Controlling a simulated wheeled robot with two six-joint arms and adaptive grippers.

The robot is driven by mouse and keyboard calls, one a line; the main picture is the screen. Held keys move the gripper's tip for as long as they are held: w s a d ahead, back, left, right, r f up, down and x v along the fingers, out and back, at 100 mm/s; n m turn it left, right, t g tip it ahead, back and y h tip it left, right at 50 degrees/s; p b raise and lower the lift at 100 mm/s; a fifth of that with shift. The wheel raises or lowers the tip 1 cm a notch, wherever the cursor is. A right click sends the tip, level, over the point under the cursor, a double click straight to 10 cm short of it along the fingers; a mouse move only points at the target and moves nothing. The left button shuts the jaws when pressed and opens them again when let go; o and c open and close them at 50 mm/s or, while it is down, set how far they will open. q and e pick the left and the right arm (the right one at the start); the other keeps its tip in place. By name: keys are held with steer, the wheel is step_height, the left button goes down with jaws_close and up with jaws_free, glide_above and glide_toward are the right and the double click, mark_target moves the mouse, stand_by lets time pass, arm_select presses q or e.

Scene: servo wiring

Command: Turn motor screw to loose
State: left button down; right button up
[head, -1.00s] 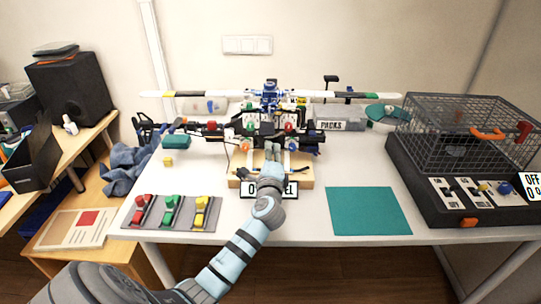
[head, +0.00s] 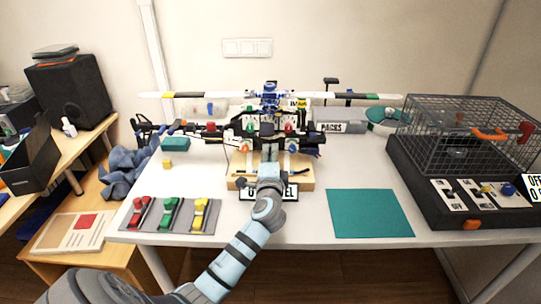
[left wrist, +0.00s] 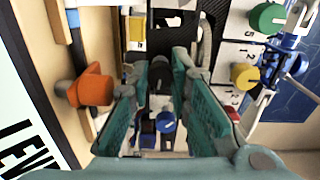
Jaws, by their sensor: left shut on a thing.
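The model helicopter (head: 270,97) stands on a wooden base (head: 303,178) in the middle of the table. My left gripper (head: 268,152) reaches into the mechanism on its front. In the left wrist view, my left gripper's teal fingers (left wrist: 168,68) are close together around a small dark knob-like piece (left wrist: 160,77), apparently the motor screw. The fingers partly hide it, and I cannot read its turn position. A blue knob (left wrist: 165,122) shows between the fingers. An orange knob (left wrist: 92,88) is to the left and a yellow knob (left wrist: 244,75) to the right. My right gripper is out of view.
Red, green and yellow switches (head: 170,213) sit on a grey plate at front left. A teal mat (head: 370,212) lies at front right, clear. A wire cage (head: 465,130) on a black switch box stands at right. A level sign (head: 290,194) is partly behind my arm.

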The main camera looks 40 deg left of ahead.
arm_select(q)
steer(key=shift+f, duration=0.1)
steer(key=c, duration=1.5)
jaws_free()
steer(key=shift+s, duration=0.1)
steer(key=shift+o, duration=0.2)
steer(key=shift+s+d, duration=0.1)
steer(key=shift+s, duration=0.05)
steer(key=v, duration=0.7)
steer(key=shift+s+d+r, duration=0.2)
steer(key=shift+s+d, duration=0.05)
steer(key=shift+s, duration=0.05)
